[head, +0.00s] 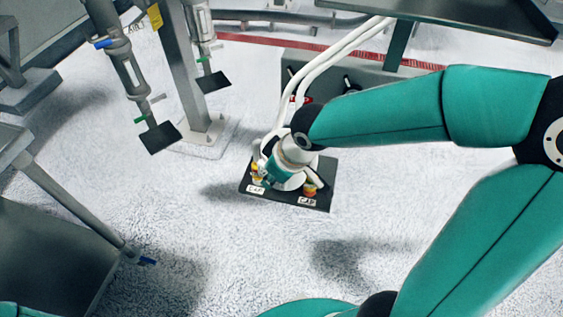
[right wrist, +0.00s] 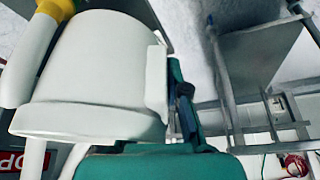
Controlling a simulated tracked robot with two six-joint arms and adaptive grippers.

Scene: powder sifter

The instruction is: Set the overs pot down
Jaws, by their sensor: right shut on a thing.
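A white round pot (right wrist: 100,75), which I take to be the overs pot, fills the left of the right wrist view. My right gripper (right wrist: 185,110) is shut at its side, by a pale upright tab. In the head view my right gripper (head: 271,174) points down over a black plate (head: 285,199) on the floor. White surface (head: 291,184) shows just beneath the gripper. The gripper hides much of it, and I cannot tell whether the pot touches the plate. My left gripper is not in view.
Two white hoses (head: 325,62) run from the upper right down to the plate. A grey box (head: 385,80) stands behind it. A metal post (head: 185,70) and hanging tubes with black flaps (head: 161,137) are at upper left. Pale floor in front is clear.

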